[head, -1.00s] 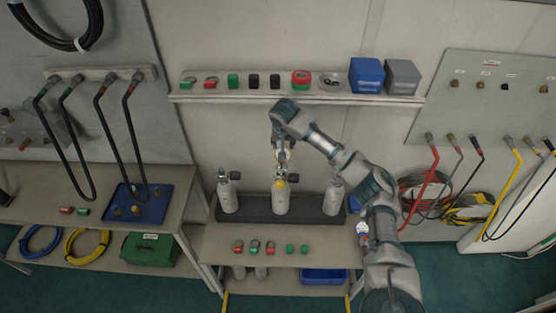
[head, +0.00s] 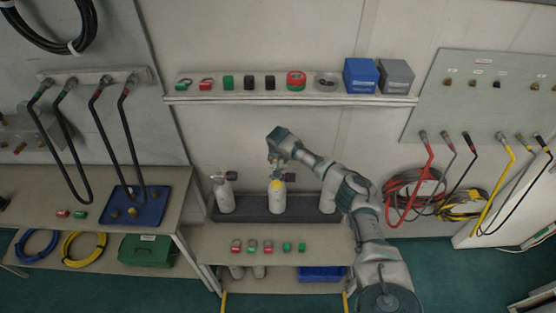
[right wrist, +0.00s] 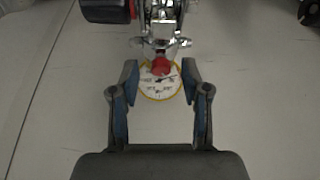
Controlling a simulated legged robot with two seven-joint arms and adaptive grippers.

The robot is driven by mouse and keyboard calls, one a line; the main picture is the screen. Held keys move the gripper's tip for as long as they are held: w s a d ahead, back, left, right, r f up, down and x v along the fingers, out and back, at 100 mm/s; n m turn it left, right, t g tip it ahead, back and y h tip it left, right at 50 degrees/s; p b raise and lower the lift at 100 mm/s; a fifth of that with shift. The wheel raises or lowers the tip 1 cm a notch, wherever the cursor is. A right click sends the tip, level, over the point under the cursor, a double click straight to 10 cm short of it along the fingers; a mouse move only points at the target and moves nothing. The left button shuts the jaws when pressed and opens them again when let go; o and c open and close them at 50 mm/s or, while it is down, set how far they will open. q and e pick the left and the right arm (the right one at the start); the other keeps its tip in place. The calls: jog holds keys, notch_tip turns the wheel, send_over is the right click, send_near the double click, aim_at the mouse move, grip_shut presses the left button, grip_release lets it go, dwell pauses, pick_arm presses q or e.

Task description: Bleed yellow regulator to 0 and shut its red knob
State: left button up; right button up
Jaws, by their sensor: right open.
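The middle cylinder (head: 278,200) stands in a dark rack with a yellow band at its neck. My right gripper (head: 277,168) is over the top of this cylinder and hides much of its regulator. In the right wrist view, my right gripper (right wrist: 160,82) is open. Its fingers stand on either side of a small red knob (right wrist: 161,65) and a yellow-rimmed gauge (right wrist: 160,88), with gaps visible on both sides. A black knob with a red edge (right wrist: 108,10) is at the upper left. The gauge reading is too small to tell. My left gripper is not in view.
Grey cylinders stand to the left (head: 225,197) and right (head: 328,198) in the rack (head: 245,213); my arm partly covers the right one. Small red and green parts (head: 252,246) lie on the bench in front. A shelf (head: 290,100) with boxes runs above.

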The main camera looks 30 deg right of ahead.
jog(key=shift+c, duration=0.3)
grip_shut()
jog(key=shift+r, duration=0.1)
